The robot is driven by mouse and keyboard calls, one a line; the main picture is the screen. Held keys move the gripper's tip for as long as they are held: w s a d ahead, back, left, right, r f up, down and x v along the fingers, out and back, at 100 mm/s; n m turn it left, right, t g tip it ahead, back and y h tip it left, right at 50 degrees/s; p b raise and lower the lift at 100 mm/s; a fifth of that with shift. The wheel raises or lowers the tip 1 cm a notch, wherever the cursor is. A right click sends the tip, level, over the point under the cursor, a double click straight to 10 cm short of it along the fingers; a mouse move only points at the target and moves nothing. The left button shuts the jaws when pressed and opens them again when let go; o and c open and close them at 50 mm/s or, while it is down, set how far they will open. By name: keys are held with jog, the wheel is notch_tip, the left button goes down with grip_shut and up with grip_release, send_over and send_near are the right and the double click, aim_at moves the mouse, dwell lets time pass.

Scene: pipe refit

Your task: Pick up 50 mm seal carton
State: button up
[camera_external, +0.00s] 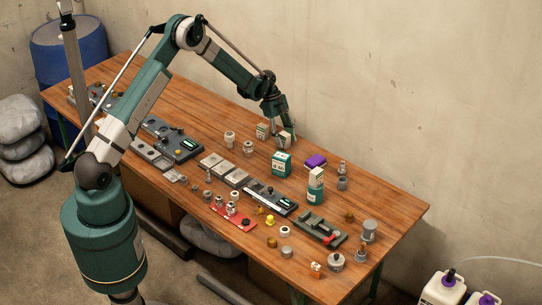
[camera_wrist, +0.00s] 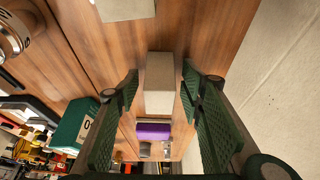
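A small off-white carton (camera_external: 285,141) stands near the back of the wooden table, right under my gripper (camera_external: 284,128). In the wrist view this carton (camera_wrist: 159,85) lies between the fingertips of my gripper (camera_wrist: 160,78). The fingers are open, one on each side of it, with a narrow gap showing at both sides. A second similar carton (camera_external: 262,131) stands just to the left; a pale box at the top of the wrist view (camera_wrist: 125,9) seems to be it. I cannot read a size on either carton, so which is the 50 mm seal carton is unclear.
A green-and-white box (camera_external: 281,163) stands close in front of the carton. Metal fittings (camera_external: 248,148) stand to the left. The wall (camera_external: 400,110) is close behind. The table (camera_external: 385,210) has bare wood at the back right.

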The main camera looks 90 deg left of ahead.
aim_at(285, 134)
jog(key=shift+c, duration=0.3)
jog(key=c, duration=0.9)
jog(key=shift+r, duration=4.95)
